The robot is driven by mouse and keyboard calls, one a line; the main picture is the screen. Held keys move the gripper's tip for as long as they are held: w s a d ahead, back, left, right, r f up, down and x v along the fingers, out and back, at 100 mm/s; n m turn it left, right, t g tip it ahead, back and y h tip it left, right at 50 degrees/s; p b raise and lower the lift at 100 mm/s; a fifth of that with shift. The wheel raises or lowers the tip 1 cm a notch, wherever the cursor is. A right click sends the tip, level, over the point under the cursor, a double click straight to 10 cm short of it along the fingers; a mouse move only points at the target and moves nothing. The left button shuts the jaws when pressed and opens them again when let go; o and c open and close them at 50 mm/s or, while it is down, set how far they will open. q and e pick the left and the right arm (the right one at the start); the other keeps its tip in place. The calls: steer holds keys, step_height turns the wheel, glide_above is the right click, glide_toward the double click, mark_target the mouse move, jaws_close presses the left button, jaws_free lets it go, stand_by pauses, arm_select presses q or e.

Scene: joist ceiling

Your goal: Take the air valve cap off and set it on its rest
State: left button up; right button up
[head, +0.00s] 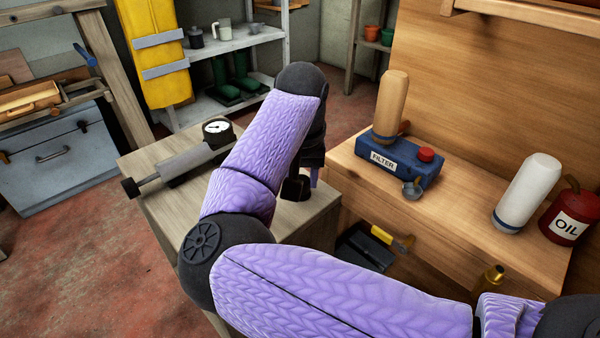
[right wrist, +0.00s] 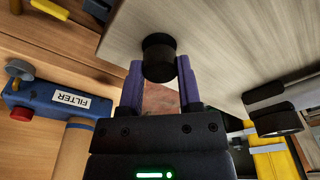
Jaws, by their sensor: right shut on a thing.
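My right gripper (head: 307,181) points down over the near right corner of the wooden bench top. In the right wrist view its two purple fingers (right wrist: 160,68) are shut on a short black cylindrical cap (right wrist: 158,50). The cap also shows dark beside the fingers in the head view (head: 295,189). It is at or just above the bench top; I cannot tell whether it touches. A grey cylinder with a gauge (head: 170,164) lies on the bench, left of my arm. I cannot make out a separate rest for the cap. My left gripper is out of view.
On the right, a wooden counter (head: 462,203) holds a blue FILTER box (head: 398,170), a white bottle (head: 528,195) and a red OIL can (head: 570,217). Wooden bench top (head: 155,152) is partly clear.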

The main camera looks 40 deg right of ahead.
steer(key=shift+f, duration=0.1)
stand_by(0.4)
steer(key=shift+f+b, duration=0.55)
steer(key=shift+f, duration=0.2)
